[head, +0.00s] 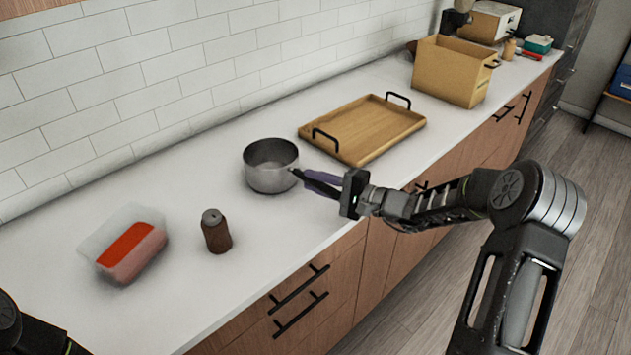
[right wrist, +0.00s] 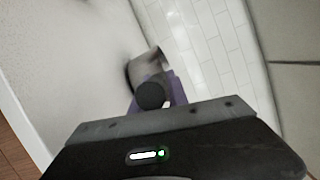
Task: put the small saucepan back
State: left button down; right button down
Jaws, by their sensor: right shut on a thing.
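The small saucepan (head: 271,167) is a grey metal pot on or just above the white counter, left of the wooden tray; I cannot tell whether it touches the counter. Its dark handle points right toward my right gripper (head: 322,183). The right gripper is shut on the saucepan's handle, with its purple fingers around it. In the right wrist view the handle's round end (right wrist: 150,94) shows between the purple fingers, and the blurred pan (right wrist: 147,66) lies beyond. Of my left arm only a dark part shows at the lower left corner; its gripper is out of view.
A wooden tray (head: 364,129) with black handles lies right of the pan. A dark brown can-like item (head: 216,232) and a clear container with red contents (head: 125,246) stand to the left. A cardboard box (head: 452,72) stands at the far right. Counter near the wall is clear.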

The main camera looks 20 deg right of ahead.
jog(key=shift+f, duration=0.15)
jog(key=c, duration=1.4)
grip_release()
jog(key=shift+o, duration=1)
jog(key=shift+f, duration=0.15)
jog(key=shift+s+d+b, duration=0.15)
jog(key=shift+s+b, duration=0.05)
jog(key=shift+b, duration=0.15)
jog(key=b+v, duration=0.2)
jog(key=v, duration=0.5)
jog(key=shift+s+d, duration=0.1)
jog(key=shift+s, duration=0.05)
